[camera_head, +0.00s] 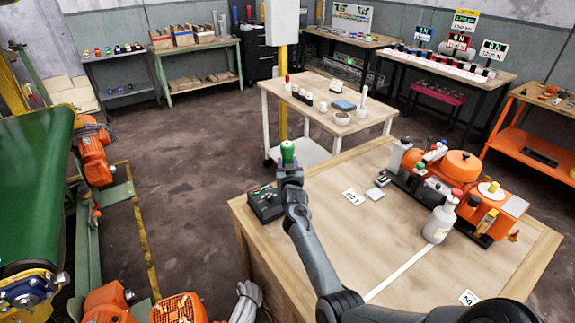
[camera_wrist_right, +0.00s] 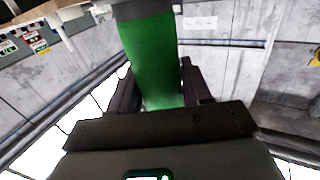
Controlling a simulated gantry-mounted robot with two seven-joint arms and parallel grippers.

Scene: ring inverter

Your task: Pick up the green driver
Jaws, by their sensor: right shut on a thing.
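The green driver (camera_head: 288,154) is upright at the end of my right arm in the head view, above the left corner of the wooden table. My right gripper (camera_head: 291,177) is shut on it. In the right wrist view, the driver's green body (camera_wrist_right: 151,58) stands between the dark fingers of the gripper (camera_wrist_right: 155,95), with a dark grey band at the top edge. The driver's far end is out of that view. My left gripper is not in view.
A black box (camera_head: 263,206) with small green marks sits on the wooden table (camera_head: 330,215) just below the right gripper. An orange machine (camera_head: 462,165) and a grey-white bottle (camera_head: 440,220) stand to the right. A side table (camera_head: 315,110) with small items stands behind.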

